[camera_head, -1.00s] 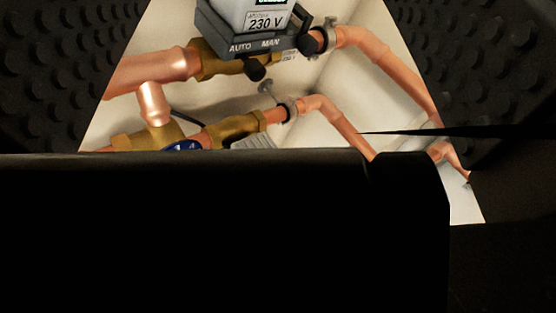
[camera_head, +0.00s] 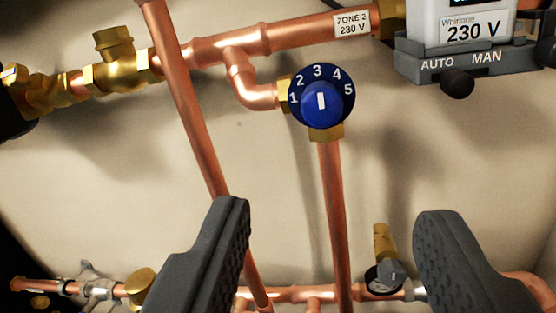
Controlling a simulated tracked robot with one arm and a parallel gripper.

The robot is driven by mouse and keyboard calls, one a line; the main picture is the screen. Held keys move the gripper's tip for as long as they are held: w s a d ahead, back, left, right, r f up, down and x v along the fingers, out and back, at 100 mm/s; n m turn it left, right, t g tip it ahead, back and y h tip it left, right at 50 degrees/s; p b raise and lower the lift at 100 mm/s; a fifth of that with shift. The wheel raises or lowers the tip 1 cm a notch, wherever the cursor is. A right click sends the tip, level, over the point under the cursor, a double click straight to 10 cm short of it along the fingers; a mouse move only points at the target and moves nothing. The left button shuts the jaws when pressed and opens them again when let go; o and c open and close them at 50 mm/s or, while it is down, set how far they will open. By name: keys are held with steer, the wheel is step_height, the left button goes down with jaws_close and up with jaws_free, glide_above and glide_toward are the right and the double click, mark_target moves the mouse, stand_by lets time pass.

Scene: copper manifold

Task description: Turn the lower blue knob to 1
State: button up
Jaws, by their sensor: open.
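A blue knob (camera_head: 321,102) on a dark blue dial numbered 1 to 5 shows in the upper middle of the head view. Its white mark stands nearly upright, close to the 3. It is the only blue knob in view, so I cannot tell from this view alone whether it is the lower one. My gripper (camera_head: 335,212) is open and empty, its two dark ridged fingers wide apart below the knob. Neither finger touches the knob.
A slanting copper pipe (camera_head: 190,110) passes left of the knob, and a vertical pipe (camera_head: 333,215) drops below it. A 230 V box (camera_head: 455,55) with an AUTO/MAN lever (camera_head: 457,83) is at upper right.

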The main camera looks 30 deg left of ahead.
mark_target(324, 107)
steer(key=b+x, duration=0.2)
steer(key=x, duration=1.1)
steer(key=shift+w, duration=0.25)
steer(key=shift+c, duration=0.2)
steer(key=c, duration=0.9)
steer(key=shift+d, duration=0.1)
